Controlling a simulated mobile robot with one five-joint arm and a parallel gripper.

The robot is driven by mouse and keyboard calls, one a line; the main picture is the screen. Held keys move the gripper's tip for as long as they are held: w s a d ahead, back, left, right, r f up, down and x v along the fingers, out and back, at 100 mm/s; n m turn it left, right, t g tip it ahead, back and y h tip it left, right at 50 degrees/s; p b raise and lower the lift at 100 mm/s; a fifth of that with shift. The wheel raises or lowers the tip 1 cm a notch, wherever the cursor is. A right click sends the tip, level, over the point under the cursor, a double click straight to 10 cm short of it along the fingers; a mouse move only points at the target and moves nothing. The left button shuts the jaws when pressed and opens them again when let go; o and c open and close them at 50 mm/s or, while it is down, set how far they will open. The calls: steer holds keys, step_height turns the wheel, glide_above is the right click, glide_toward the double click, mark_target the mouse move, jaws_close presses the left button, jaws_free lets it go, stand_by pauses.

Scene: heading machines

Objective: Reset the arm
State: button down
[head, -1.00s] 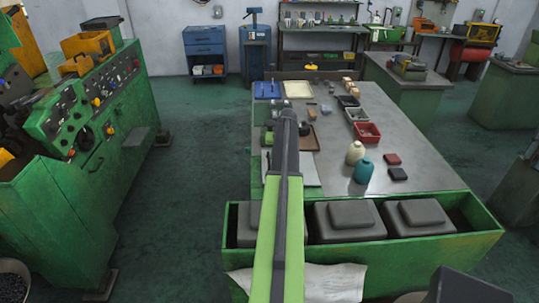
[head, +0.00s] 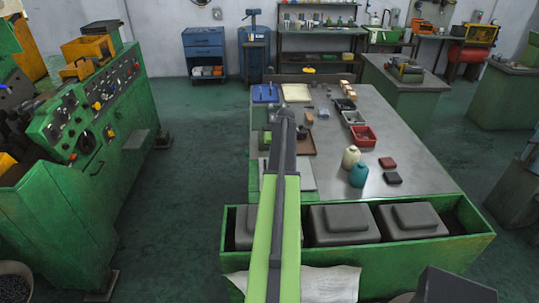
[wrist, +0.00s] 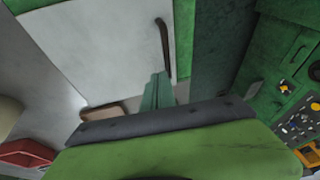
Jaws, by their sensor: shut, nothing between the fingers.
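My arm reaches forward over the grey bench top (head: 430,165) in the head view, and its dark end (head: 285,113) is above the left part of the bench. The fingertips are hard to make out there. In the wrist view my gripper (wrist: 158,90) shows as narrow green fingers close together, shut and empty. They are in front of a white sheet (wrist: 105,45) with a dark curved rod (wrist: 163,45) on it. I cannot tell the exact gap between fingers and sheet.
A cream bottle (head: 351,157), a teal bottle (head: 358,175) and a red tray (head: 362,136) stand right of my arm. A green machine (head: 75,215) stands left, with clear floor (head: 195,150) between it and the bench. Grey blocks (head: 345,225) fill the bench's front trough.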

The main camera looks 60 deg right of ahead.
steer(key=p+v, duration=0.6)
steer(key=v, duration=0.2)
steer(key=shift+w, duration=0.3)
